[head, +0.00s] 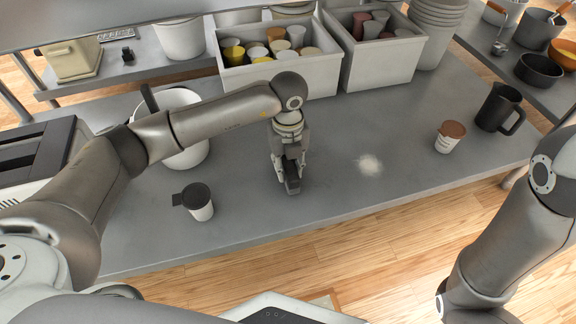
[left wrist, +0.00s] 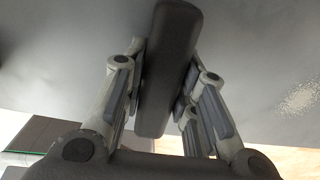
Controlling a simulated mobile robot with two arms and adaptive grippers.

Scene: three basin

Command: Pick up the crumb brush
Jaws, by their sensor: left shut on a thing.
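My left gripper (head: 288,165) is over the front middle of the grey table and shut on the crumb brush (head: 292,186). In the left wrist view the brush (left wrist: 168,65) is a long dark grey bar between the fingers of the left gripper (left wrist: 163,95). The fingers hide part of it in the head view, and I cannot tell whether it is clear of the table or touching it. My right arm shows at the right edge of the head view, but its gripper is out of view.
A patch of white crumbs (head: 369,165) lies right of the brush, also in the left wrist view (left wrist: 297,98). A dark-lidded cup (head: 200,205) stands left, a brown-lidded cup (head: 449,138) and black pitcher (head: 498,108) right. Bins of cups (head: 290,85) stand behind.

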